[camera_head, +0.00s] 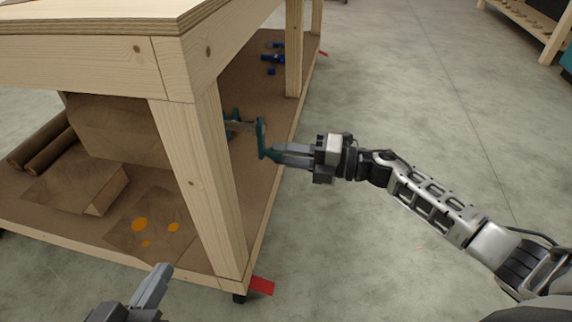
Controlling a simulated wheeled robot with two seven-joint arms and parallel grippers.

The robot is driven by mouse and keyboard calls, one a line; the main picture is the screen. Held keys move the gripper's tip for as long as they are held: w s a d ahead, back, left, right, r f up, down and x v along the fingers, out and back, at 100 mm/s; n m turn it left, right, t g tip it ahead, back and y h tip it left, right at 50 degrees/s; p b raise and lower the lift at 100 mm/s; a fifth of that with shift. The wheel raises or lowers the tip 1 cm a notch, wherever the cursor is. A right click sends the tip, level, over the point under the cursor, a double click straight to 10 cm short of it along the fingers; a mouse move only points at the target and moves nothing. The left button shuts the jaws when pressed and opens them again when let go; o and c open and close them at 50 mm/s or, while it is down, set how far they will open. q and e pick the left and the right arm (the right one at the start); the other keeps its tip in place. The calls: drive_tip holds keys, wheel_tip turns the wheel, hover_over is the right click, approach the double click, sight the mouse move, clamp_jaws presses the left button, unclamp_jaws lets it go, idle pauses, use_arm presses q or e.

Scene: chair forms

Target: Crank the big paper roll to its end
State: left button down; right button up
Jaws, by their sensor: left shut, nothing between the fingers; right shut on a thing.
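The big brown paper roll (115,130) hangs under the top of a wooden workbench (190,170), partly hidden behind the bench's front leg. A teal crank (261,138) sticks out past the leg on the roll's right end. My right gripper (277,156) reaches in from the right and is shut on the lower end of the crank, at its handle. My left gripper (163,275) is at the bottom edge, in front of the bench and apart from the roll; it is shut and empty.
Two thin brown rolls (45,145) and a loose brown sheet with orange spots (150,225) lie on the lower shelf. Blue items (272,58) sit further back on it. A red wheel-brake tab (262,286) juts out by the front leg. The floor (400,80) on the right is clear.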

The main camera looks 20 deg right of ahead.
use_arm(q)
drive_tip(key=shift+w+d+r+n+t+h+b, duration=0.15)
drive_tip(key=shift+r+t+h+b, duration=0.05)
drive_tip(key=shift+r+b, duration=0.25)
drive_tip(key=shift+w+d+r+n+t+h+b, duration=0.1)
drive_tip(key=shift+r+n+t+h+b, duration=0.1)
drive_tip(key=shift+r+b, duration=0.15)
use_arm(e)
drive_tip(key=shift+w+d+n, duration=0.4)
drive_tip(key=shift+w+n, duration=0.05)
drive_tip(key=shift+n, duration=0.65)
drive_tip(key=o, duration=1)
use_arm(q)
drive_tip(key=shift+f, duration=0.1)
drive_tip(key=shift+s+f, duration=0.1)
drive_tip(key=shift+f, duration=0.05)
